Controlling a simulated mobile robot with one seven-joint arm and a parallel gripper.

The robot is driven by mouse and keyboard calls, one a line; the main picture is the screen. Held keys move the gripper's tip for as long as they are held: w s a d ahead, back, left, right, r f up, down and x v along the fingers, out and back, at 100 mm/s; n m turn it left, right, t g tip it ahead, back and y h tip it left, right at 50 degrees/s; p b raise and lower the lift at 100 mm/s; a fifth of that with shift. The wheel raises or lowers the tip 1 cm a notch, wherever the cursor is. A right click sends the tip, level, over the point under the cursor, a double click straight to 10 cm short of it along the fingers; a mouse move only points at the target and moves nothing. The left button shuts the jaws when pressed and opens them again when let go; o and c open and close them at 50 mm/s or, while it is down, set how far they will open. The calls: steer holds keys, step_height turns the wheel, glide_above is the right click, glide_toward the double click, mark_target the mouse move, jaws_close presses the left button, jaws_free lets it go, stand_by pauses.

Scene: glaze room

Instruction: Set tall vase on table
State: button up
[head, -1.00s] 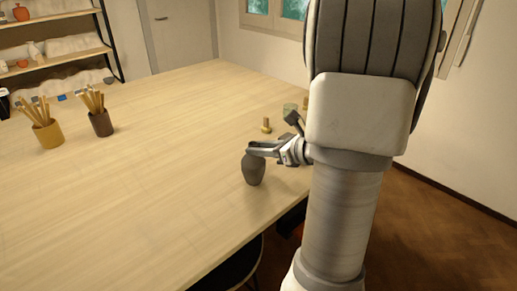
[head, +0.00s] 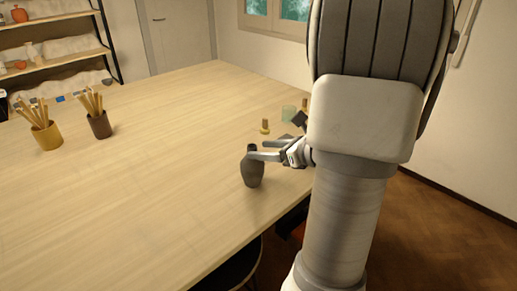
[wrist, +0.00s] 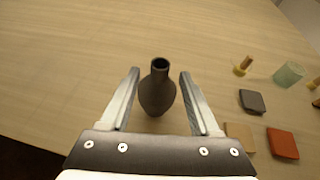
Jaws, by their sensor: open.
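The tall vase (head: 253,170) is dark grey with a narrow neck and stands upright on the pale wooden table (head: 160,170), near its front right edge. My gripper (head: 264,156) is open at the vase's right side in the head view. In the wrist view the vase (wrist: 157,92) stands between the two open fingers of my gripper (wrist: 158,88), with a visible gap on each side.
Two brush pots (head: 47,134) (head: 100,124) stand at the table's left. In the wrist view, a green glass (wrist: 288,74), a wood-and-brass tool (wrist: 243,66), a dark tile (wrist: 252,101) and a red tile (wrist: 283,143) lie right of the vase. The table's middle is clear.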

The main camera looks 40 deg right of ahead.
steer(key=v, duration=1)
steer(key=shift+p, duration=0.45)
